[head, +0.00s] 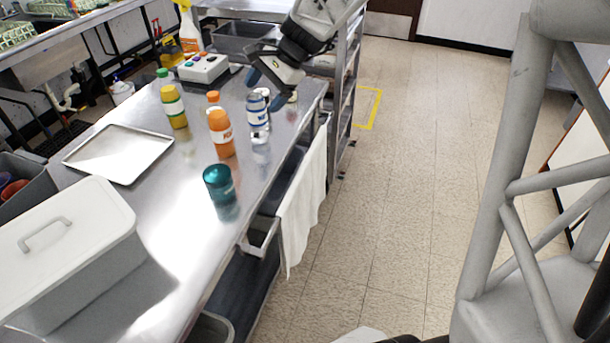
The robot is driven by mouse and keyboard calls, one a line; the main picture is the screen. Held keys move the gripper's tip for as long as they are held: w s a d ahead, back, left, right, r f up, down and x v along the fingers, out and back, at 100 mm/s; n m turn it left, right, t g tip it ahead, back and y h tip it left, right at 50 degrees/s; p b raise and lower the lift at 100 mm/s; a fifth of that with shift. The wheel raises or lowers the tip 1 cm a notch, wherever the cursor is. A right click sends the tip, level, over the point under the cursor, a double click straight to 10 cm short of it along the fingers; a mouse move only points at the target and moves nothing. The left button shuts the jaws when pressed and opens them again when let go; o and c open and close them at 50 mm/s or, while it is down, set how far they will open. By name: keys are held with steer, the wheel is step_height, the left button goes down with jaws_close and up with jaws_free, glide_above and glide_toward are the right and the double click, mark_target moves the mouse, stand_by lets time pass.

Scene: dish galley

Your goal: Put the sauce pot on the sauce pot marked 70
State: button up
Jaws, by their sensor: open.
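My gripper (272,82) is open at the far right part of the steel counter, with dark blue fingertips pointing down. Just below it stands a white container with blue bands and lettering (257,112). A small pale item (292,98) shows beside it, partly hidden by my gripper. I cannot tell whether my fingers touch either one. Neither a sauce pot nor the number 70 can be made out for certain at this size. A teal cup (219,184) stands nearer on the counter.
Orange bottles (221,134) and a yellow bottle with a green cap (173,106) stand mid-counter. A flat metal tray (119,153) and a lidded white bin (66,245) lie left. A button box (204,68) and spray bottle (188,28) stand behind. A towel (303,195) hangs off the front edge.

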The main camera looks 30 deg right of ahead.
steer(key=s+a+n+h, duration=0.2)
steer(key=s+n, duration=0.4)
steer(key=s, duration=0.9)
steer(key=s+a+n+h, duration=0.2)
steer(key=s+n+h, duration=0.3)
steer(key=s, duration=1)
steer(key=shift+n, duration=0.8)
